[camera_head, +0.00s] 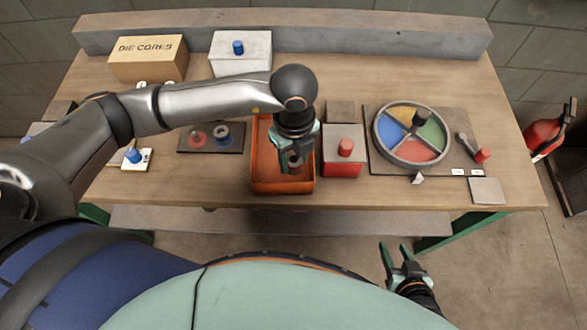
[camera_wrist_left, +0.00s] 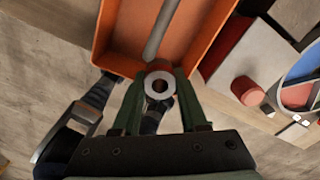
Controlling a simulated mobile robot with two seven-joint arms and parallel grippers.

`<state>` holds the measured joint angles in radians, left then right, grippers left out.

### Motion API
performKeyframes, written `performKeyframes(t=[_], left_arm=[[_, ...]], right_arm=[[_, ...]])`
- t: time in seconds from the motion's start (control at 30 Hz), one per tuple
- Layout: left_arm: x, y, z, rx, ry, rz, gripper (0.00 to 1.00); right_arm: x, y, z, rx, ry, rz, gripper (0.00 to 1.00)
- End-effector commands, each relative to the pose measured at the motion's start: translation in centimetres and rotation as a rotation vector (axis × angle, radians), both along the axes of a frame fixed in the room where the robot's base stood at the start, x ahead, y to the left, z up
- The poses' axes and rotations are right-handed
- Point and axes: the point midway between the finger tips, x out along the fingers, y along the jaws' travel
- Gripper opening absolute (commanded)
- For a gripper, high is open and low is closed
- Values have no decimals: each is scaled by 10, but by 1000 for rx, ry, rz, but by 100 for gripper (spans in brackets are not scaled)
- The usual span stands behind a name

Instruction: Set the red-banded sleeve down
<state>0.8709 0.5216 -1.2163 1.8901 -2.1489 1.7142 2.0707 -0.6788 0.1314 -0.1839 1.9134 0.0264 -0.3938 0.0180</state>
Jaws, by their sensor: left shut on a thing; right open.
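My left gripper (camera_head: 296,150) is shut on a small hollow sleeve (camera_wrist_left: 159,84). It holds the sleeve over the orange bin (camera_head: 283,187) in the middle of the bench. In the left wrist view the sleeve is a grey ring with a round hole, gripped between the green fingertips (camera_wrist_left: 160,96). In the head view the sleeve (camera_head: 295,163) is small and dark; I cannot make out its band clearly. A grey rod (camera_wrist_left: 162,28) shows beyond the sleeve, against the bin. My right gripper (camera_head: 396,260) is open and empty, in front of the bench.
Left of the bin lies a dark plate (camera_head: 235,146) with a red round mark (camera_head: 197,138) and a blue-banded ring (camera_head: 222,133). Right of it stand a red-sided box (camera_head: 343,167) with a red knob and a four-colour wheel (camera_head: 392,153). A die-cores box (camera_head: 148,60) is behind.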

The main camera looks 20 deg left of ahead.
Motion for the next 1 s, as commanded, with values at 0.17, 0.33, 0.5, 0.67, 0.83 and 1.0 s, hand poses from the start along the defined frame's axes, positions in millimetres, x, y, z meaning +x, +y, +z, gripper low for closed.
performKeyframes(t=[0.17,0.33,0.5,0.67,0.83,1.0], left_arm=[[0,0,-25,0,0,1,0],[0,0,-37,0,0,1,0],[0,0,-61,0,1,1,0],[0,0,-67,-1,-2,0,0],[0,0,-68,0,-1,0,0],[0,0,-70,0,-1,0,50]], right_arm=[[0,0,0,0,1,0,50],[0,0,0,0,1,0,50],[0,0,-1,0,1,0,50],[0,0,-1,0,1,1,50],[0,0,-2,0,1,0,50],[0,0,-3,0,1,0,50]])
